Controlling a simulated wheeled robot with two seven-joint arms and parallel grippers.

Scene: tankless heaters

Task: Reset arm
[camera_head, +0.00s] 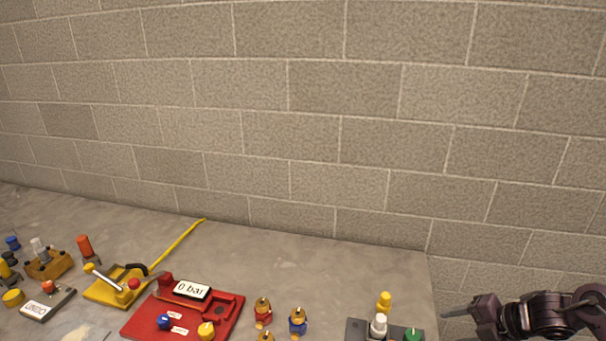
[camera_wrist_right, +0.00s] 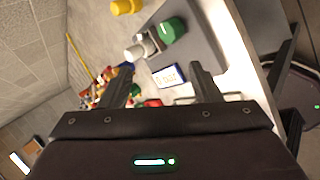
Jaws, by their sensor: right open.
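My right gripper (camera_head: 460,313) comes in from the right edge of the head view, beyond the right end of the grey table. In the right wrist view its two fingers (camera_wrist_right: 163,88) are spread apart with nothing between them. Past the fingers I see the table with a green knob (camera_wrist_right: 172,30), a white knob (camera_wrist_right: 134,53) and a small display (camera_wrist_right: 168,76). My left gripper is not in view.
The grey table (camera_head: 300,262) runs along a block wall (camera_head: 300,120). The table's back middle is clear.

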